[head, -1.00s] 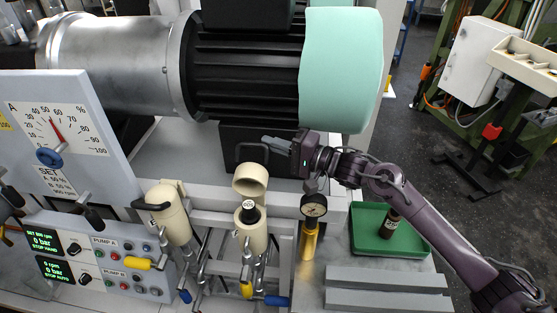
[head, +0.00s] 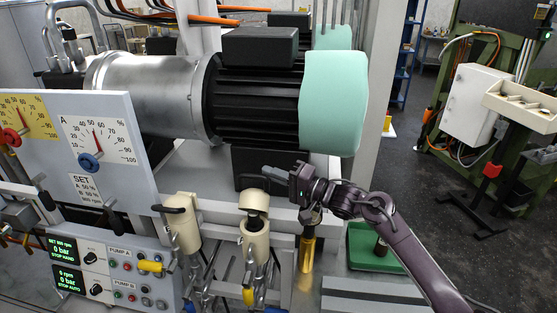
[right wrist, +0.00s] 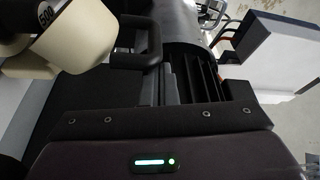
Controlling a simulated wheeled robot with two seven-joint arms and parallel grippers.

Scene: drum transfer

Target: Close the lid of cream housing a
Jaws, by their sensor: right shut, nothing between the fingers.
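Two cream housings stand behind the panel in the head view. The right cream housing (head: 255,240) has its cream lid (head: 254,197) raised, with a dark cap (head: 256,213) showing in the gap. The right wrist view shows a cream part (right wrist: 85,40) beside a black cap marked 500 (right wrist: 45,17). My right gripper (head: 274,171) is shut and empty, above and right of the raised lid, apart from it as far as I can tell. My left gripper is out of view.
The left cream housing (head: 183,230) has a black handle and looks shut. A black looped handle (head: 251,180) is behind the raised lid. The motor (head: 255,105) with its mint cover (head: 333,105) stands behind. A gold-bodied gauge (head: 306,253) and green tray (head: 372,258) are at right.

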